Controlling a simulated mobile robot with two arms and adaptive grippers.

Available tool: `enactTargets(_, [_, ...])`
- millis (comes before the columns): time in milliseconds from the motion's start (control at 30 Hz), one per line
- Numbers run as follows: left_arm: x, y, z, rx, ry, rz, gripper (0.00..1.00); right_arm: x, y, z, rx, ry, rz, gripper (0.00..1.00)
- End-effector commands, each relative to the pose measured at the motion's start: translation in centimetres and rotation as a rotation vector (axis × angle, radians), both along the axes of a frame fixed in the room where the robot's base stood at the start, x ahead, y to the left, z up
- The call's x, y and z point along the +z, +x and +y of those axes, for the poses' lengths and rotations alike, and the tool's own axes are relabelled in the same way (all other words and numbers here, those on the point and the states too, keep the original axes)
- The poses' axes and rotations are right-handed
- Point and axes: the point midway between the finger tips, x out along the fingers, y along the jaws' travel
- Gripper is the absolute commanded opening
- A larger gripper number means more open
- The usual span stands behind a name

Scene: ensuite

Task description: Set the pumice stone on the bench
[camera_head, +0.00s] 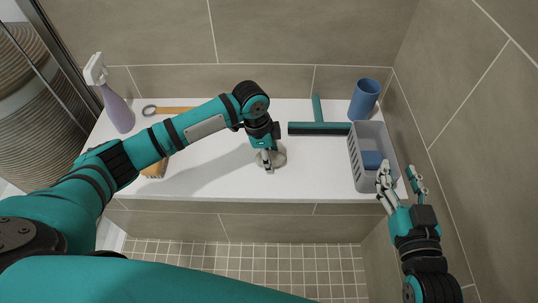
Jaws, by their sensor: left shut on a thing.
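The pumice stone (280,157) is a small grey-beige lump at the middle of the white bench (215,180). My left gripper (269,162) reaches down over it from above and is shut on it. The gripper hides part of the stone, and I cannot tell whether the stone touches the bench top. My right gripper (398,180) is at the bench's front right, beside the grey basket, with its two fingers spread and nothing between them.
Behind are a blue cup (364,99) and a teal squeegee (318,128). A purple spray bottle (117,108) and a wooden-handled brush (170,110) are at the left. The front middle is clear.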

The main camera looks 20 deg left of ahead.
Motion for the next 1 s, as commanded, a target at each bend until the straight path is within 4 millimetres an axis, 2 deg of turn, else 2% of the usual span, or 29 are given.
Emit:
enactTargets(267, [-0.6, 0.0, 0.0, 0.000, 0.000, 0.001, 0.21, -0.8, -0.2, -0.2, -0.003, -0.010, 0.044, 0.40])
enactTargets(300, [-0.7, 0.0, 0.0, 0.000, 0.000, 0.001, 0.54, -0.9, -0.2, -0.2, -0.004, -0.012, 0.050, 0.40])
enactTargets(467, [-0.7, -0.1, 0.0, 0.000, 0.001, 0.001, 0.75, -1.0, -0.3, -0.2, -0.004, -0.013, 0.053, 0.40])
enactTargets(867, [-0.6, 0.0, 0.1, 0.001, 0.001, 0.000, 0.76, -1.0, -0.2, -0.2, -0.004, -0.012, 0.050, 0.40])
enactTargets(1000, [0.5, 0.0, 0.1, 0.000, 0.001, -0.002, 0.76, 0.0, 0.0, 0.0, 0.001, -0.003, 0.009, 0.40])
